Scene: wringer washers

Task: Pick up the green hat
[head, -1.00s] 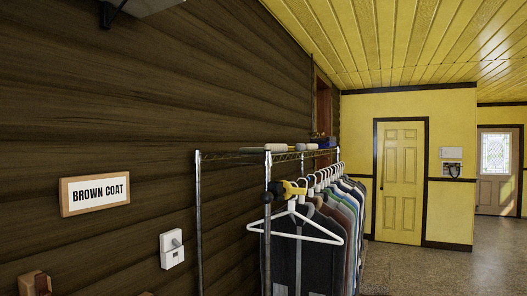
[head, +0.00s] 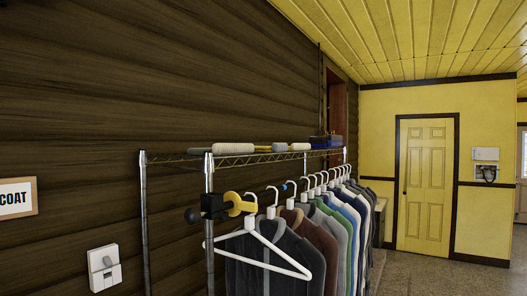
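No green hat shows in the head view. Neither of my grippers is in view. A metal clothes rack (head: 209,232) stands against the dark wood wall, with several garments (head: 327,240) on white hangers (head: 262,249). One garment among them looks green, but it is a hanging garment and not a hat.
The rack's top wire shelf (head: 270,157) holds pale rolled items (head: 234,148) and a dark blue item (head: 326,141). A light switch (head: 105,267) and part of a sign (head: 16,197) are on the wall. A yellow door (head: 427,185) stands at the back. Floor (head: 420,272) is open at the right.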

